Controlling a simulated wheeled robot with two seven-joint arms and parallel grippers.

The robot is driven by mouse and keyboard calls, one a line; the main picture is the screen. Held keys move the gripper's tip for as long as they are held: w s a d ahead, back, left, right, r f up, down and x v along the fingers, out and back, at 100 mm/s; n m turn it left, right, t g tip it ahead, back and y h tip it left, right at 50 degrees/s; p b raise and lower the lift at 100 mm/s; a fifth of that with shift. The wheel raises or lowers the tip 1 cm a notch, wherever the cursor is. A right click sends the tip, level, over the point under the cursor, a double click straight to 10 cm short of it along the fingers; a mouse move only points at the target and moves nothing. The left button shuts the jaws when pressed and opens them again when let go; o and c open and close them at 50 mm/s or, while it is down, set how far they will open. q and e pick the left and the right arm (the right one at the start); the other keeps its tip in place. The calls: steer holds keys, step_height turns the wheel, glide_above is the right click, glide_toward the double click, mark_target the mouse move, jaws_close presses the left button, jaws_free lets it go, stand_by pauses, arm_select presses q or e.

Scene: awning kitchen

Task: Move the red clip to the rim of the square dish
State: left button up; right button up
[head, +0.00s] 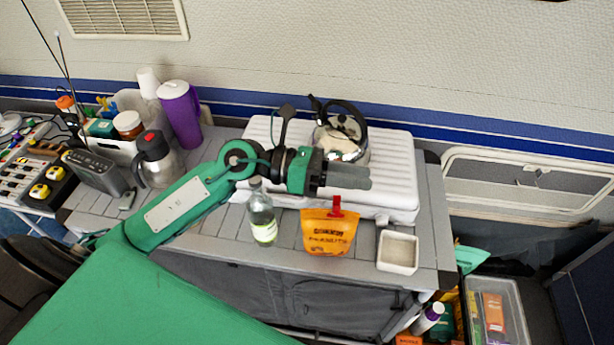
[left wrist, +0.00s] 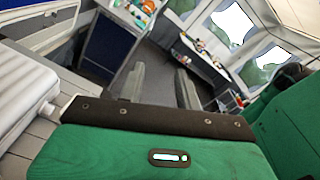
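The red clip (head: 337,206) sits upright on the top edge of an orange bag (head: 329,234) on the counter. The square dish (head: 381,251), pale with a light inside, stands to the right of the bag, near the counter's front edge. My left gripper (head: 366,177) is above the counter, behind and above the clip in the picture, pointing right and apart from the clip. Its fingers show side-on as one grey shape, so their opening is hidden. The left wrist view shows neither clip nor dish. My right gripper is not in view.
A clear bottle (head: 262,215) stands left of the bag, close under my left arm. A white stove case (head: 400,190) with a kettle (head: 341,143) lies behind. A steel jug (head: 156,160) and purple tumbler (head: 181,115) stand left. Some counter between bag and dish is clear.

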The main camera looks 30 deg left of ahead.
arm_select(q)
steer(key=w+a+f+m+y, duration=0.1)
steer(key=a+f+y, duration=0.2)
steer(key=a+f+m+g+y, duration=0.1)
steer(key=a+f+y, duration=0.2)
steer(key=w+a+f+m+y, duration=0.1)
steer(key=a+f+m+y, duration=0.1)
steer(key=a+f+y, duration=0.1)
steer(key=shift+w+a+g, duration=0.15)
steer(key=shift+w+g, duration=0.2)
steer(key=shift+g, duration=0.05)
steer(key=b+x, duration=0.2)
steer(key=x, duration=0.3)
steer(key=shift+f, duration=0.35)
steer(key=shift+w+d+f+b, duration=0.3)
steer(key=shift+d+f+b, duration=0.2)
steer(key=shift+b, duration=0.2)
steer(key=shift+d+r, duration=0.1)
